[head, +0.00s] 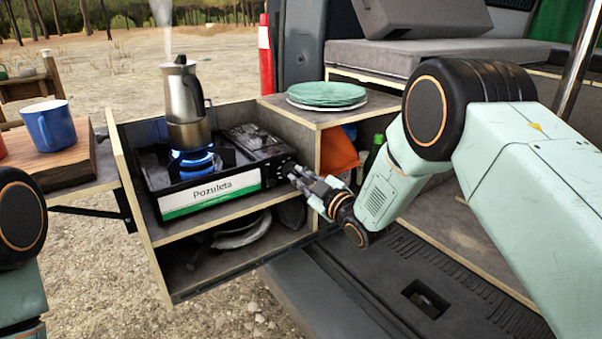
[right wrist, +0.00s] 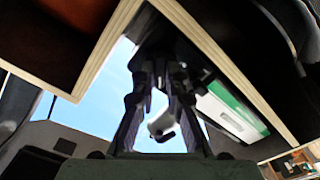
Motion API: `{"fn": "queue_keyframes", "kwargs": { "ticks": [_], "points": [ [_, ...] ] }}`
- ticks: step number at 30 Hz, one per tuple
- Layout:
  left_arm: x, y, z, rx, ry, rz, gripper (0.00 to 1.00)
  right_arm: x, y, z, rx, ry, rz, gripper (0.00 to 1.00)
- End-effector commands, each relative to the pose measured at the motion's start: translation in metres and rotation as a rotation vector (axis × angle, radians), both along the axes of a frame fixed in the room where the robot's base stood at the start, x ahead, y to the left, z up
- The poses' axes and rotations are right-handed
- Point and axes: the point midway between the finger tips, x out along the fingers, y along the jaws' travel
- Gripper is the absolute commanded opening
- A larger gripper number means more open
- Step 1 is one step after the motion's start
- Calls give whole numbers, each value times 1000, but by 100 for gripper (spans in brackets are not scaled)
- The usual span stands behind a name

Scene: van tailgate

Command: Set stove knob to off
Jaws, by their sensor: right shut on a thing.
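The black camping stove (head: 262,142) sits on the top of the pull-out unit, with a white and green label reading "Pozuleta" on its front. A blue flame (head: 193,163) burns under the steaming metal moka pot (head: 183,92). My right gripper (head: 298,176) is shut at the right end of the stove's front, where the knob is. The fingers cover most of the knob, so its angle cannot be read. In the right wrist view the closed fingers (right wrist: 161,88) point up beside the stove's label (right wrist: 234,112). My left gripper is out of view.
Green plates (head: 327,94) rest on the shelf right of the stove. An orange cloth-like item (head: 338,152) and a dark bottle stand below it, behind my right gripper. A blue mug (head: 49,126) stands on a wooden board at the left.

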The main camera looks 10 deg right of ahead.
Motion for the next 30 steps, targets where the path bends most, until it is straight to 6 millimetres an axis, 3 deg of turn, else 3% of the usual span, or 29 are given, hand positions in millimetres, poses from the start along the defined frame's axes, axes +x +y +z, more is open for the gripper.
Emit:
{"fn": "queue_keyframes", "kwargs": {
  "ticks": [15,30],
  "points": [
    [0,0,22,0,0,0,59,0,0,0,425,177,-2,0],
    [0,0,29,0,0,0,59,-1,0,-2,626,260,-2,0]
  ]
}}
